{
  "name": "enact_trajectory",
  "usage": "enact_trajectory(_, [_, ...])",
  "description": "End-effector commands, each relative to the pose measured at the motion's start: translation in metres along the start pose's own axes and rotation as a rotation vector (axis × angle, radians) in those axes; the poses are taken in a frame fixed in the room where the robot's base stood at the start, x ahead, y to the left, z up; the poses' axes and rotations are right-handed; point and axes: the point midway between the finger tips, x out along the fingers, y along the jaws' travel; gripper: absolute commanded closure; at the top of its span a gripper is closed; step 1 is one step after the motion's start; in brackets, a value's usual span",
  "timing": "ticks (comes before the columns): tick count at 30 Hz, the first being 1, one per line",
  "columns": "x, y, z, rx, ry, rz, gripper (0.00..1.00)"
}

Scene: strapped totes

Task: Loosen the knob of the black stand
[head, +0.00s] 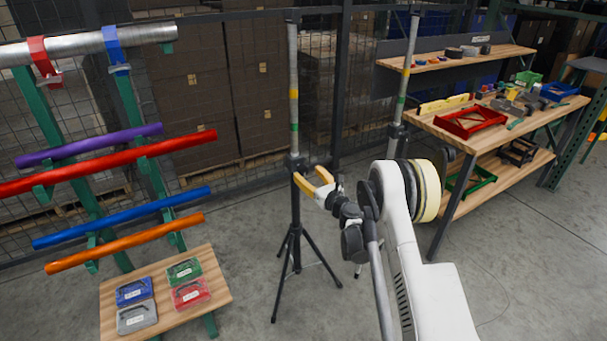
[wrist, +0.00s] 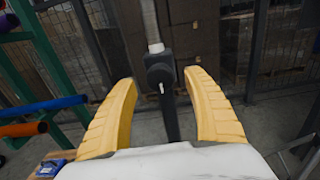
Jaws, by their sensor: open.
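The black stand (head: 295,222) is an upright tripod with a grey pole rising from its black clamp collar. In the wrist view the stand (wrist: 170,115) runs up between my fingers, and its dark knob (wrist: 159,74) with a small pale lever faces me. My gripper (head: 314,180) has yellow fingers and is just right of the collar in the head view. In the wrist view my gripper (wrist: 161,80) is open, with one finger on each side of the knob and visible gaps. I see no contact. The knob is hard to make out in the head view.
A second pole stand (head: 400,105) stands behind to the right, by a wooden workbench (head: 447,132) with trays and tools. A green rack (head: 95,215) with coloured tubes is at left, above a wooden board (head: 222,287) with small cases. A wire fence is behind.

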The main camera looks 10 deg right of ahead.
Motion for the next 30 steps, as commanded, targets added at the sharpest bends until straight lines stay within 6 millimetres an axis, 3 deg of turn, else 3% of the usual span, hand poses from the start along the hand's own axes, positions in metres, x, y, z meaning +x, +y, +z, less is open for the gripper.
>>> enact_trajectory(6, [0.031,0.0,-0.001,-0.001,0.0,0.001,0.4])
enact_trajectory(17, [0.038,0.0,0.001,-0.002,0.0,0.0,0.4])
enact_trajectory(18, [0.038,0.0,0.001,-0.002,0.0,0.0,0.44])
enact_trajectory(23, [0.038,0.0,0.001,-0.002,0.0,0.0,0.93])
enact_trajectory(30, [0.038,0.0,0.001,-0.003,0.0,0.0,0.93])
